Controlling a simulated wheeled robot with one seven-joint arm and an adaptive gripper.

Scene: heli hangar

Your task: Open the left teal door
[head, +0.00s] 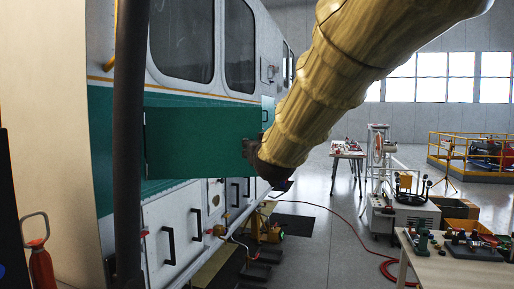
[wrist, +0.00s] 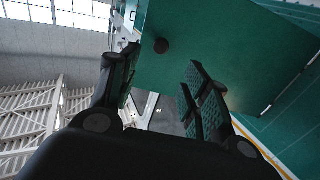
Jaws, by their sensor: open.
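The left teal door (head: 195,141) is a flat panel on the teal band of the white vehicle. It stands swung out from the side, with its left edge at the body. My gripper (head: 255,152) is at the door's right, free edge in the head view, partly hidden by my arm. In the wrist view my gripper (wrist: 162,66) has its fingers apart, with nothing held between them. Whether a finger touches the door I cannot tell.
The white vehicle side (head: 185,215) with black handles runs along the left. A red hose (head: 345,225) lies on the floor. A wooden table (head: 450,268) with tools stands at the lower right, near a white cart (head: 405,218). Floor between is mostly clear.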

